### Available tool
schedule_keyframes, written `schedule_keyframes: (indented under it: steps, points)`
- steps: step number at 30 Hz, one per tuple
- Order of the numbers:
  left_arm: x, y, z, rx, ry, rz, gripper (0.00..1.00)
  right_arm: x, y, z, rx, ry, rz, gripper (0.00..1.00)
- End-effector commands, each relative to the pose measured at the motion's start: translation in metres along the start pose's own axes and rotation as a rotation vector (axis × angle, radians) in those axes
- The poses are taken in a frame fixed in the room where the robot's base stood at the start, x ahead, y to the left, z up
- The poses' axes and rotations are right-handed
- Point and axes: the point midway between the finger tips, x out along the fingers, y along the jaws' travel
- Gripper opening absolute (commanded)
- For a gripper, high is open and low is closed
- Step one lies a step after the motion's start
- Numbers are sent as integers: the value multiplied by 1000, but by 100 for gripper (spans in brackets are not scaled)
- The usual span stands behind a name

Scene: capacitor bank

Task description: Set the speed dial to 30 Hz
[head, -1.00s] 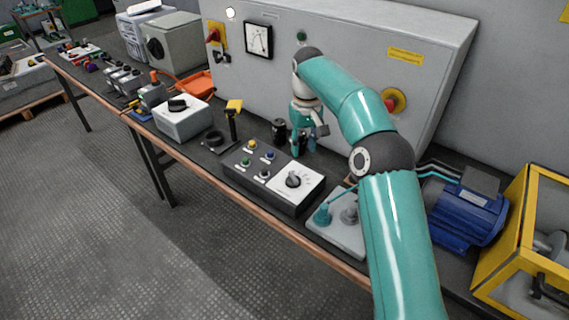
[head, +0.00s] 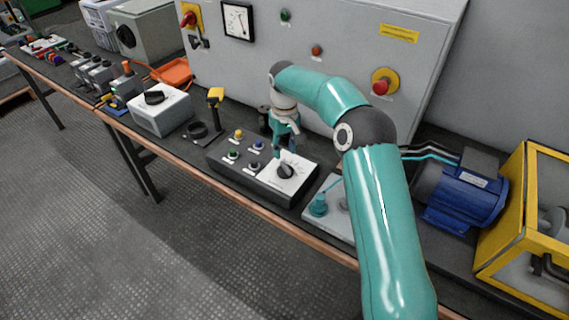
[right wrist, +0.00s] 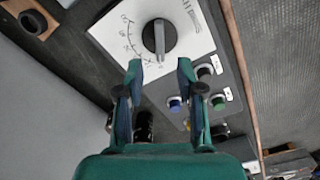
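The speed dial is a black knob (head: 286,171) on a white scale plate (head: 297,178) at the right end of a dark control box (head: 262,184). In the right wrist view the knob (right wrist: 159,38) stands upright in the picture, just beyond the fingertips. My right gripper (head: 286,153) is above the box, behind the knob in the head view. In the right wrist view its two fingers (right wrist: 158,68) are apart with nothing between them, and no contact with the knob shows. The scale figures are too small to read surely. My left gripper is not in view.
Several coloured buttons (head: 257,146) sit on the box left of the dial. A yellow-topped lever (head: 215,105) and a grey box with a black knob (head: 160,109) stand further left. A plate with a teal part (head: 318,204) and a blue motor (head: 462,196) are to the right.

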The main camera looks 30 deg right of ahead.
Motion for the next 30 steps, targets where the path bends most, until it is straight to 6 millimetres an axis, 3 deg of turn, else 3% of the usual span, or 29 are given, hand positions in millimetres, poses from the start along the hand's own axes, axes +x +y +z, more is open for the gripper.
schedule_keyframes:
  steps: [3, 9, 22, 23, 30]
  points:
    - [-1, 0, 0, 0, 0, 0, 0, 24, 0, 1, 0, -4, 0, 38]
    - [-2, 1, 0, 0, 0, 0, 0, 51, 0, 0, 0, -1, 1, 38]
    - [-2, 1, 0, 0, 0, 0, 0, 62, 0, 0, 1, 1, 1, 38]
    - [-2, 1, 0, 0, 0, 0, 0, 62, 0, 0, 1, 1, 1, 36]
    - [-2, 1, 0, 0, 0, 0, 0, 62, 1, 0, 1, 1, 0, 0]
